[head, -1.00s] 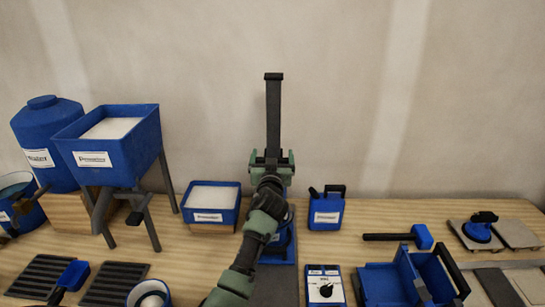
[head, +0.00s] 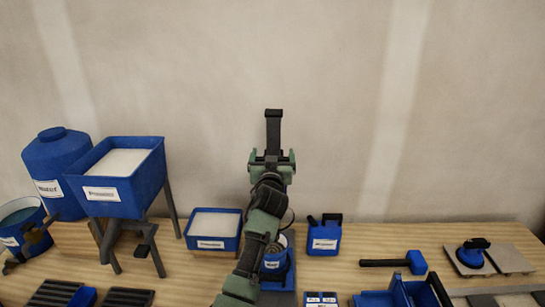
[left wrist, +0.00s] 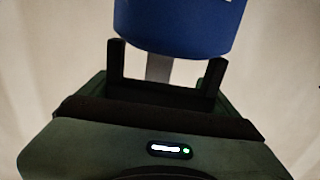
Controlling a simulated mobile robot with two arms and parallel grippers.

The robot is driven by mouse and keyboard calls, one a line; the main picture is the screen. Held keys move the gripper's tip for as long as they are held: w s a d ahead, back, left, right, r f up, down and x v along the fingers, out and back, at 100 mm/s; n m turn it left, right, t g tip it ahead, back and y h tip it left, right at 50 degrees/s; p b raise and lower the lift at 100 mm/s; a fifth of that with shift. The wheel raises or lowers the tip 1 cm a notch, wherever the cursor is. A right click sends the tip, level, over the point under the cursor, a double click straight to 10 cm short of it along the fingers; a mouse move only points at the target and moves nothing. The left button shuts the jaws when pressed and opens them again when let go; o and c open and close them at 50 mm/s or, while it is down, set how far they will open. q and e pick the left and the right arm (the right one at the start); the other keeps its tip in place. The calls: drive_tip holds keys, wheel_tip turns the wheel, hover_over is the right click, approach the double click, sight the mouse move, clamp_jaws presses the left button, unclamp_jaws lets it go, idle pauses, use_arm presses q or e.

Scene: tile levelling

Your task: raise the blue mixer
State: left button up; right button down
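The mixer's dark upright column (head: 273,130) stands against the wall side of the bench. Its blue body shows in the left wrist view (left wrist: 180,28) as a rounded cylinder at the top, mostly cut off by the frame. My left gripper (head: 272,158) is in front of the column and hides most of the mixer. In the left wrist view its fingers (left wrist: 166,66) stand wide apart just below the blue body, with a grey shaft showing between them. I cannot tell whether they touch it. A labelled blue bucket (head: 274,262) stands below, partly behind my arm. My right gripper is not in view.
A blue tub (head: 213,229) is left of the mixer and a blue canister (head: 324,238) right of it. A hopper on legs (head: 110,190) stands farther left. A mallet (head: 415,262) lies to the right. The air above the column is clear.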

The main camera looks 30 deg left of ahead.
use_arm(q)
drive_tip(key=shift+o, duration=0.4)
drive_tip(key=shift+r, duration=0.35)
drive_tip(key=shift+s+d+f, duration=0.2)
drive_tip(key=shift+s+d, duration=0.1)
drive_tip(key=shift+s, duration=0.15)
drive_tip(key=b+v, duration=0.1)
drive_tip(key=v, duration=0.5)
drive_tip(key=shift+s+d+r, duration=0.2)
drive_tip(key=shift+s, duration=0.1)
drive_tip(key=shift+f, duration=0.1)
